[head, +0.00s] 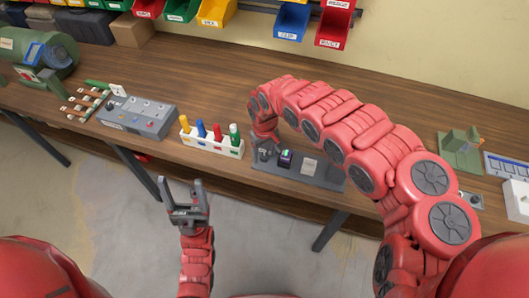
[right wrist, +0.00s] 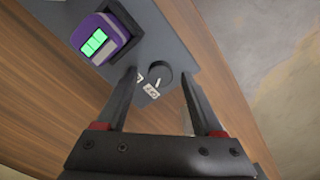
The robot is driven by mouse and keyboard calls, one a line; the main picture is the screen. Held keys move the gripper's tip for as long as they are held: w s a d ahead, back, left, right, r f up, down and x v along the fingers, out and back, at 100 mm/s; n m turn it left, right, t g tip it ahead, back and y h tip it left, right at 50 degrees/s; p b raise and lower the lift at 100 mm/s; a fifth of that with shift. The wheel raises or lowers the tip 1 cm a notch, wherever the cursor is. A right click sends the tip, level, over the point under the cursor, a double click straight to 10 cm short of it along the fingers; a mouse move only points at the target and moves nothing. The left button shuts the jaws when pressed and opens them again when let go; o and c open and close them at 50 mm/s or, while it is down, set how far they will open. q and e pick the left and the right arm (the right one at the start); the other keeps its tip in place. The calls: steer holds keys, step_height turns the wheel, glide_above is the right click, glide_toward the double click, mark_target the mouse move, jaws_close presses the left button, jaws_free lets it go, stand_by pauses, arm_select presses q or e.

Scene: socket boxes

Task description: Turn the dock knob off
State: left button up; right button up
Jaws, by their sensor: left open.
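The dock is a dark grey plate (head: 325,178) near the front edge of the workbench, and it also shows in the right wrist view (right wrist: 168,32). A purple device with a lit green screen (right wrist: 95,42) stands on it, also visible in the head view (head: 285,159). The dark round dock knob (right wrist: 160,73) has a light pointer mark and small white labels beside it, too small to read surely. My right gripper (right wrist: 158,76) is open, its fingertips on either side of the knob; contact cannot be told. My left gripper (head: 182,183) is open and empty, in front of the bench.
A white rack with coloured pegs (head: 212,142) and a grey switch box (head: 137,116) stand left of the dock. A green fixture (head: 460,151) is at the right. Coloured bins (head: 292,20) hang behind. Bare wood lies behind the dock.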

mark_target(264, 155)
steer(key=shift+w+r, duration=0.1)
steer(key=shift+r, duration=0.45)
step_height(264, 155, up, 16)
steer(key=b, duration=0.2)
steer(key=shift+r, duration=0.15)
